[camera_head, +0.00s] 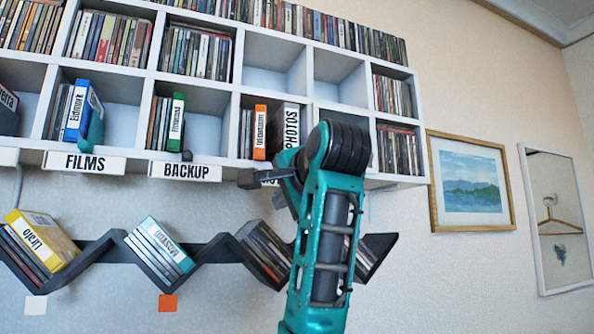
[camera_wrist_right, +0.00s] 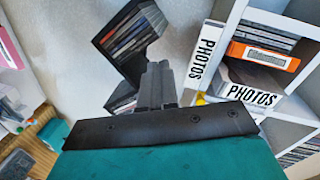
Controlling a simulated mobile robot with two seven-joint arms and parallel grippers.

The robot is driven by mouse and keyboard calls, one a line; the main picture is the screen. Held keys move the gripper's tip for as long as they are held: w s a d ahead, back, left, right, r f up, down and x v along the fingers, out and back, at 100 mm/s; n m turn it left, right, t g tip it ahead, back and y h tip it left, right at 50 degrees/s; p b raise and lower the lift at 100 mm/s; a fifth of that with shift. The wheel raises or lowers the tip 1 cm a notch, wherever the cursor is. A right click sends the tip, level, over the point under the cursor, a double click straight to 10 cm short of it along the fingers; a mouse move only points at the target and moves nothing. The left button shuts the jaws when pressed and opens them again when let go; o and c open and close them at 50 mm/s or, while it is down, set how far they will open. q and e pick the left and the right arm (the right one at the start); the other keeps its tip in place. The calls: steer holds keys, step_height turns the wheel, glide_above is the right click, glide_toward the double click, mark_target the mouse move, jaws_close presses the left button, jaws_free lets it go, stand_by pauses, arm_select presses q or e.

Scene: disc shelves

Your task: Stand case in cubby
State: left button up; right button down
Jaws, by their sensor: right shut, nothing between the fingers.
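A white case marked PHOTOS (camera_head: 290,126) stands in the cubby of the white wall shelf (camera_head: 228,88), beside an orange-and-white case (camera_head: 259,132). The PHOTOS case (camera_wrist_right: 252,90) also shows in the right wrist view, near the PHOTOS shelf label (camera_wrist_right: 207,55). My right gripper (camera_head: 250,179) is just below and in front of that cubby, by the label it partly covers. Its fingers (camera_wrist_right: 158,82) are shut and empty, apart from the case. My right forearm hides part of the shelf. My left gripper is not in view.
The zigzag rack (camera_head: 205,250) below holds a yellow case (camera_head: 42,240), a teal-and-white case (camera_head: 160,248) and dark cases. FILMS (camera_head: 85,163) and BACKUP (camera_head: 186,171) labels hang under other cubbies. Two upper cubbies (camera_head: 274,65) are empty. A painting (camera_head: 470,181) and mirror hang right.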

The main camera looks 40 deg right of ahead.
steer(key=s+d+r+m+t, duration=0.2)
steer(key=s+r+m, duration=0.2)
steer(key=s+r, duration=0.65)
steer(key=p, duration=0.4)
glide_toward(297, 141)
steer(key=shift+h, duration=0.3)
steer(key=w, duration=0.2)
steer(key=w+f, duration=0.1)
steer(key=w, duration=0.4)
steer(key=shift+d+f, duration=0.15)
steer(key=shift+d, duration=0.15)
